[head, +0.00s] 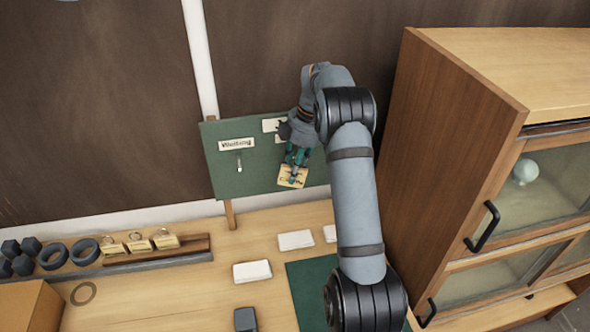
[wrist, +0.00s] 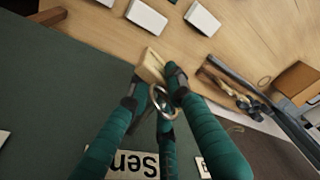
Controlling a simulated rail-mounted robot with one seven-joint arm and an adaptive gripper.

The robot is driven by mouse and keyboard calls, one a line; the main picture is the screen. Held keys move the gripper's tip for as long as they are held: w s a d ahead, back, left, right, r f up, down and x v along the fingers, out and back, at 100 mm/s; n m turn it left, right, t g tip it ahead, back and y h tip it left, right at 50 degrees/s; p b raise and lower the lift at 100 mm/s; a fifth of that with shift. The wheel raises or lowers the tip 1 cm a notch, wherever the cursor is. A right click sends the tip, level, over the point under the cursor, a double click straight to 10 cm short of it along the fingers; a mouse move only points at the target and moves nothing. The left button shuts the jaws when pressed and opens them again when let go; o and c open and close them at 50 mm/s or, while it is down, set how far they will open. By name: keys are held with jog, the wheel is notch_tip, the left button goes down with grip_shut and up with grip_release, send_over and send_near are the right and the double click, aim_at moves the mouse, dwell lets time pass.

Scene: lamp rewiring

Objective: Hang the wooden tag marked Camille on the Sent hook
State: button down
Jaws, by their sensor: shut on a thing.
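My gripper (head: 296,164) is in front of the green board (head: 222,172), at its right half. It is shut on a small wooden tag (head: 292,178), which hangs below the fingers; its lettering is too small to read surely. In the wrist view the tag (wrist: 150,66) is between the green fingertips (wrist: 157,78), with a metal ring (wrist: 164,102) on the finger side. The Sent label (wrist: 134,166) shows upside down and partly covered by the fingers. In the head view a label (head: 270,125) behind my gripper is mostly hidden. I cannot make out the Sent hook.
The Waiting label (head: 236,144) has a hook (head: 239,163) below it. Several ringed tags stand on a wooden rack (head: 195,246) at left, beside black rings (head: 84,252). White blocks (head: 252,271) and a green mat (head: 306,285) lie on the bench. A wooden cabinet (head: 446,160) stands close at right.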

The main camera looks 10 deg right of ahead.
jog(key=shift+w+d+f+p, duration=0.1)
jog(key=shift+w+f+p, duration=0.25)
jog(key=shift+w+p, duration=0.2)
jog(key=shift+w+f+p, duration=0.3)
jog(key=shift+w+p, duration=0.15)
jog(key=shift+w, duration=0.1)
jog(key=shift+s+d+f, duration=0.1)
jog(key=shift+s+f, duration=0.05)
jog(key=shift+f, duration=0.05)
jog(key=c, duration=1.8)
grip_release()
jog(key=shift+c, duration=0.2)
jog(key=o, duration=0.3)
jog(key=shift+w+d+r, duration=0.1)
jog(key=shift+w+d, duration=0.05)
jog(key=shift+w, duration=0.05)
jog(key=shift+r, duration=0.15)
